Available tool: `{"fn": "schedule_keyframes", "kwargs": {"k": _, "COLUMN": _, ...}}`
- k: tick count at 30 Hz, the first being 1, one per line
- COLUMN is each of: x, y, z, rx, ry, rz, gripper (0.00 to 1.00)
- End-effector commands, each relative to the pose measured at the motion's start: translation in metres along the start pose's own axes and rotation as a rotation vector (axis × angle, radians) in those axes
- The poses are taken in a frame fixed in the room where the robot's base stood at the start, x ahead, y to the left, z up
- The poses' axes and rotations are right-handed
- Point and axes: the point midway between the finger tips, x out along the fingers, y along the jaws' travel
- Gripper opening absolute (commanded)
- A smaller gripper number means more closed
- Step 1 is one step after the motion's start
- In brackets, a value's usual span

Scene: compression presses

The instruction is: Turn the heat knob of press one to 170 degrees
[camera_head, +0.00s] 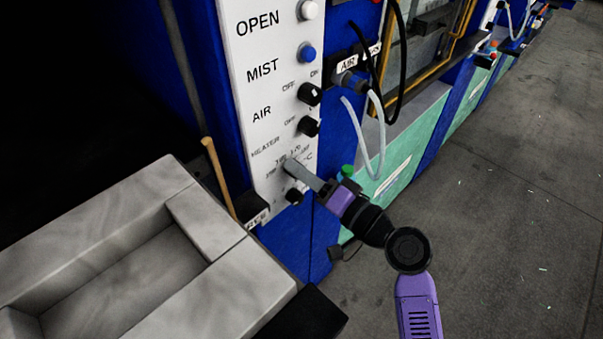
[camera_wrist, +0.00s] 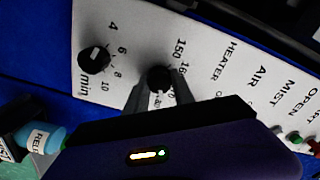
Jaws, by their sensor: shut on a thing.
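The heat knob (camera_wrist: 160,77) is black and sits on the white control panel (camera_wrist: 205,72) in the wrist view. Printed marks beside it read 150 and part of another number. My gripper (camera_wrist: 157,96) has its grey fingers on both sides of this knob and is shut on it. The fingers cover part of the dial scale, and I cannot read the knob's pointer. In the head view my gripper (camera_head: 289,167) reaches the panel below the HEATER label, and its fingers hide the knob.
A black minutes knob (camera_wrist: 95,60) sits close beside the heat knob. Above, in the head view, are the heater switch (camera_head: 308,126), the air switch (camera_head: 309,94) and the blue mist button (camera_head: 307,54). A hose (camera_head: 376,150) hangs to the right. A grey block mould (camera_head: 205,215) stands left.

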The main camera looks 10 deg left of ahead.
Motion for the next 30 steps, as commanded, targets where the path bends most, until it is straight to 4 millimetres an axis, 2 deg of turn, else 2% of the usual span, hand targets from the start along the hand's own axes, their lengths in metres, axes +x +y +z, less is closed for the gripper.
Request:
{"fn": "schedule_keyframes", "kwargs": {"k": 11, "x": -0.0003, "y": 0.0072, "z": 0.0045, "rx": -0.247, "ry": 0.001, "rz": -0.001, "gripper": 0.00}}
{"fn": "schedule_keyframes", "kwargs": {"k": 21, "x": -0.0005, "y": 0.0057, "z": 0.0035, "rx": -0.526, "ry": 0.001, "rz": 0.000, "gripper": 0.00}}
{"fn": "schedule_keyframes", "kwargs": {"k": 30, "x": -0.0004, "y": 0.0033, "z": 0.0026, "rx": -0.690, "ry": -0.001, "rz": 0.001, "gripper": 0.00}}
